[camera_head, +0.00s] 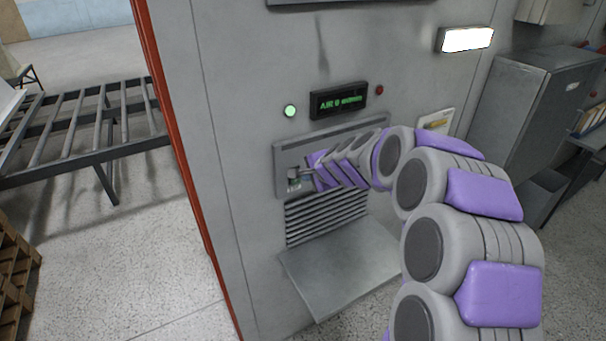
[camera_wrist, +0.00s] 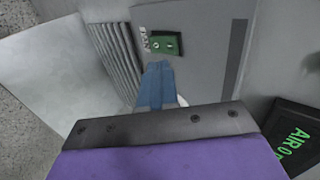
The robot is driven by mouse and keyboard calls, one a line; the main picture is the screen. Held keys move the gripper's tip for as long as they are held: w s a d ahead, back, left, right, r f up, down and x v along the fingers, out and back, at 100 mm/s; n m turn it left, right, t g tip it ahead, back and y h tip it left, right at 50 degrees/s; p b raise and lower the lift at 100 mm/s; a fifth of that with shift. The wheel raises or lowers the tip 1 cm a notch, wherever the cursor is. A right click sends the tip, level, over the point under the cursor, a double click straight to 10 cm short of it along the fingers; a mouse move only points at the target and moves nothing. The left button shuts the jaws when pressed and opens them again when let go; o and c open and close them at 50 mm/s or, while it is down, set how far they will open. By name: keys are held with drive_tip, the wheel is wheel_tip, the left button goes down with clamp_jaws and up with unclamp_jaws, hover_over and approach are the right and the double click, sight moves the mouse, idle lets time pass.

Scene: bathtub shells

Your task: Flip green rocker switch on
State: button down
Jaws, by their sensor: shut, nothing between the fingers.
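The green rocker switch (camera_wrist: 165,43) is set in a grey panel (camera_wrist: 215,45) in the wrist view, with small light markings to its left. In the head view only a small green patch of the switch (camera_head: 295,184) shows at the left end of the recessed panel (camera_head: 283,155). My gripper (camera_head: 292,173) is at that end of the panel, close to the switch. In the wrist view my gripper (camera_wrist: 158,64) has its blue fingers together and empty, with the tips just below the switch's edge. I cannot tell whether they touch it.
A black display (camera_head: 338,100) with green text sits above the panel, between a lit green lamp (camera_head: 290,111) and a dark red lamp (camera_head: 379,90). Louvres (camera_head: 325,215) and a protruding metal shelf (camera_head: 345,270) are below. A roller conveyor (camera_head: 80,130) stands at left, a grey cabinet (camera_head: 525,115) at right.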

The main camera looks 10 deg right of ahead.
drive_tip(key=s+d+r+p, duration=0.1)
drive_tip(key=s+r, duration=0.3)
drive_tip(key=r, duration=0.2)
drive_tip(key=shift+d+r, duration=0.25)
drive_tip(key=shift+r, duration=0.15)
drive_tip(key=shift+s, duration=0.1)
